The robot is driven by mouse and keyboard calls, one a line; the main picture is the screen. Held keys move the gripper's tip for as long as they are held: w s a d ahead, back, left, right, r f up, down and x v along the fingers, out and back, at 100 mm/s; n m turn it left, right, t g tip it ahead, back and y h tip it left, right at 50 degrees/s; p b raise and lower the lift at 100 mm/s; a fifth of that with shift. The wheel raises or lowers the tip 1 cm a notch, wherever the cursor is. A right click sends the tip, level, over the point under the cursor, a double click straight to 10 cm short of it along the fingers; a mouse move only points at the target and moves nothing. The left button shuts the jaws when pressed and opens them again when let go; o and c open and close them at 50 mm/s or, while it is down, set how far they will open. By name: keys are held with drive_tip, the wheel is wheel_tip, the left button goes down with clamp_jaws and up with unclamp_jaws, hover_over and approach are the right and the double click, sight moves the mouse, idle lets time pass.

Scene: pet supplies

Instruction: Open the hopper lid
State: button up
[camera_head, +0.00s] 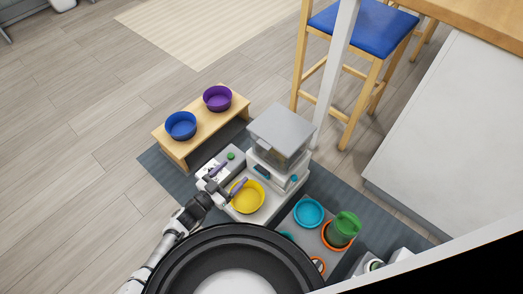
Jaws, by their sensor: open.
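The feeder has a see-through hopper (274,152) on a white base (288,184). Its flat grey lid (283,124) lies over the top of the hopper and looks closed. A yellow bowl (248,196) sits at the front of the feeder. My gripper (228,177) is open, with its two purplish fingers apart and nothing seen between them. It is left of the hopper, near the yellow bowl and apart from the lid. The hopper's far sides are hidden.
A wooden stand (205,127) with blue (181,125) and purple (217,98) bowls is at the left. A grey tray (299,236) with a turquoise bowl (309,212) and green container (345,227) is at the right. A stool (369,26) and white counter (430,125) stand beyond.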

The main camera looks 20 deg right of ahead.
drive_tip(key=x, duration=1.3)
drive_tip(key=shift+w+d, duration=0.25)
drive_tip(key=shift+d, duration=0.1)
drive_tip(key=shift+f, duration=0.1)
drive_tip(key=c, duration=1.4)
